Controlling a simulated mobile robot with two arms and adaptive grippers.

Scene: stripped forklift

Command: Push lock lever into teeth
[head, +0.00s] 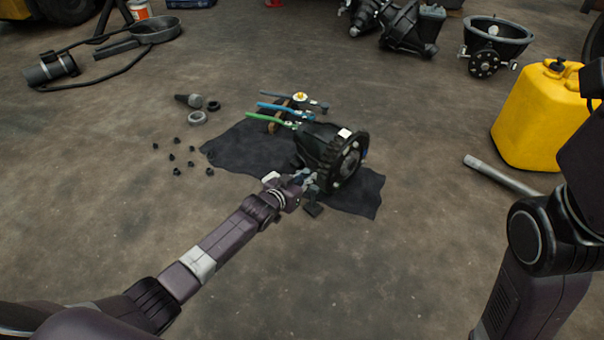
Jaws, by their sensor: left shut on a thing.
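A black gear unit (322,148) with a toothed ring and a round hub facing right sits on a dark cloth. My left gripper (308,184) reaches in from the left and is at the unit's lower left edge, close to the teeth. It is shut on a small part there, which I take for the lock lever. The lever is mostly hidden by the fingers and too small to make out, so I cannot tell whether it touches the teeth. My right arm shows at the right edge, but its gripper is out of view.
The dark cloth (238,146) lies on bare floor. Tools with green and blue handles (270,119) rest behind the unit. Several small black nuts (176,171) lie to the left. A yellow jerrycan (537,115) and a grey pipe (500,175) are at right. The front floor is clear.

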